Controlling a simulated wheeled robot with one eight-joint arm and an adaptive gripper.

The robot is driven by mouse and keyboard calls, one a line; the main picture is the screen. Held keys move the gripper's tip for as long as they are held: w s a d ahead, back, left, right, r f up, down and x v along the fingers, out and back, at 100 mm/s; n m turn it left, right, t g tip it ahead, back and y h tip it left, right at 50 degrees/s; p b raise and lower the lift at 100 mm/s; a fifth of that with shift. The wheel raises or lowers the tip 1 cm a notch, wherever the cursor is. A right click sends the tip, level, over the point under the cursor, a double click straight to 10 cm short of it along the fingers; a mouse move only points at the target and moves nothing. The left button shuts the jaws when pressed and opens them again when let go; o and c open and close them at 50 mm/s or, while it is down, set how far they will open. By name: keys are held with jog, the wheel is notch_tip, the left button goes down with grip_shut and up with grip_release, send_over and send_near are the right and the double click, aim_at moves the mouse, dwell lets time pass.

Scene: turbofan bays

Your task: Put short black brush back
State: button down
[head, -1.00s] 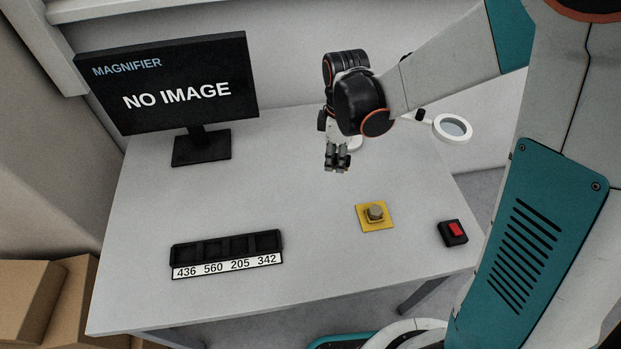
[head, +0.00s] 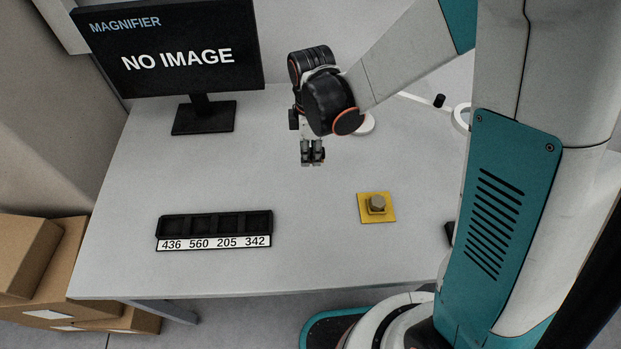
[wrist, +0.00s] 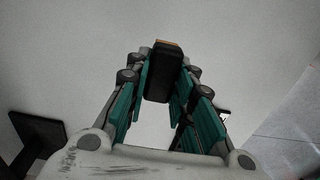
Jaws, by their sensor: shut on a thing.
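The short black brush (wrist: 163,72) is between my gripper's fingers in the wrist view. It is a dark block with a thin tan edge at its far end. My gripper (wrist: 160,75) is shut on it. In the head view my gripper (head: 313,160) points down above the back middle of the table, and the brush is too small to make out there. A black holder (head: 215,224) with several empty-looking slots lies at the table's front left. Its white label strip reads 436, 560, 205, 342. My gripper is behind it and to its right.
A monitor (head: 170,50) reading "MAGNIFIER NO IMAGE" stands at the back left. A yellow plate with a bolt (head: 377,206) is on the right of the table (head: 310,255). A magnifier lamp arm (head: 438,101) is behind my arm. Cardboard boxes (head: 50,265) stand at lower left. The table's middle is clear.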

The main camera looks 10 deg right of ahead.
aim_at(311, 151)
jog(key=shift+f+b, duration=2.5)
jog(key=shift+f, duration=1.9)
jog(key=shift+f, duration=0.2)
jog(key=c, duration=1.4)
grip_release()
jog(key=shift+r, duration=0.1)
notch_tip(311, 151, up, 12)
jog(key=p, duration=0.4)
jog(key=shift+r, duration=0.15)
